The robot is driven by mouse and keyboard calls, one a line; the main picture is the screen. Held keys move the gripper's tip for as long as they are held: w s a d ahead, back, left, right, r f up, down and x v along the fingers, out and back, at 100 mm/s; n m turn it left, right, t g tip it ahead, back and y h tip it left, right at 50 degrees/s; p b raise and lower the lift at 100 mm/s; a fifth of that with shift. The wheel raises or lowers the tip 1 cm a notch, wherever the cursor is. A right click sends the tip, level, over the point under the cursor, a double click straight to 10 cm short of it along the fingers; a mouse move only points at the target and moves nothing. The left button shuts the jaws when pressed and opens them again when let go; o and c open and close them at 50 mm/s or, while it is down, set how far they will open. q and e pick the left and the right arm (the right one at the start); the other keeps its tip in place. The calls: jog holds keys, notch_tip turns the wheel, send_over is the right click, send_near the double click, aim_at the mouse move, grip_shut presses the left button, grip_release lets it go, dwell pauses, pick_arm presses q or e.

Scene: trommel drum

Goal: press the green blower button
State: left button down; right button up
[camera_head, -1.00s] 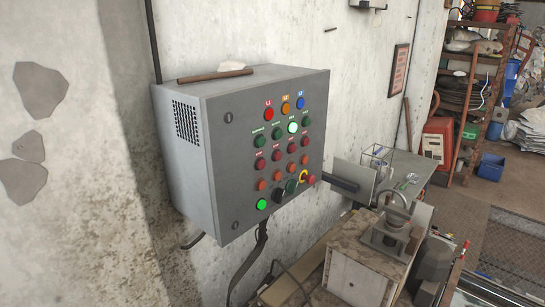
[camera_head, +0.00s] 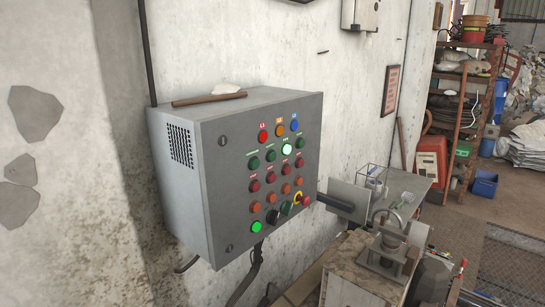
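A grey control cabinet (camera_head: 209,205) hangs on the wall left of centre, its button face turned to the right. Below three lamps in red, orange and blue runs a row of green buttons: a dark one (camera_head: 253,163), another dark one (camera_head: 270,156), a brightly lit one (camera_head: 287,149) and a dark one (camera_head: 300,143). The small labels above them are too small to read, so I cannot tell which is the blower button. A lit green light (camera_head: 256,226) and a dark green button (camera_head: 286,208) are in the bottom row. Neither gripper is in view.
Rows of red and orange buttons fill the face's middle. A yellow-ringed red knob (camera_head: 305,201) is at lower right. A brown rod (camera_head: 209,99) lies on the cabinet top. A bench with a clamp-like device (camera_head: 388,245) stands right of the cabinet. The space before the panel looks clear.

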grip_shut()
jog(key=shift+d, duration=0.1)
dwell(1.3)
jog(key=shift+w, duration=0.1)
